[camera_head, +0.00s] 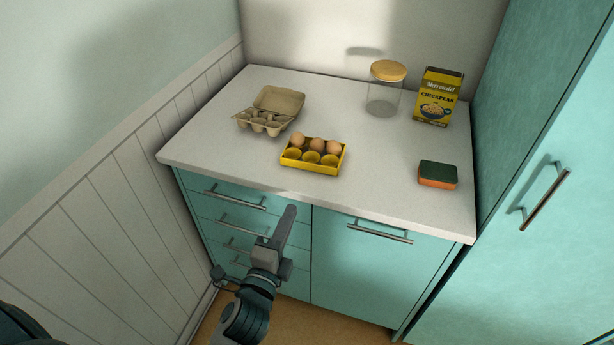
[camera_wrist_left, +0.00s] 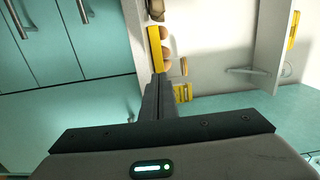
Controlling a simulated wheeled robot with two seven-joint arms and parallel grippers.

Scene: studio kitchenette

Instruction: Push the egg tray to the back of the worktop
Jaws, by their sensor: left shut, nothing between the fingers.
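The yellow egg tray (camera_head: 313,165) sits near the front middle of the white worktop (camera_head: 370,190). Its back row holds three brown eggs (camera_head: 316,143); the front cups look empty. My left gripper (camera_head: 290,211) is shut and empty. It is at the worktop's front edge, on the near side of the tray and apart from it in the head view. In the left wrist view the shut fingers (camera_wrist_left: 158,97) point toward the yellow tray (camera_wrist_left: 155,48), whose lower part they partly hide. My right gripper is not in view.
An open grey egg carton (camera_head: 272,109) stands left of and behind the tray. A glass jar (camera_head: 384,98) and a yellow chickpeas box (camera_head: 438,97) stand at the back right. A sponge (camera_head: 438,175) lies at the right. The worktop behind the tray is bare up to the wall.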

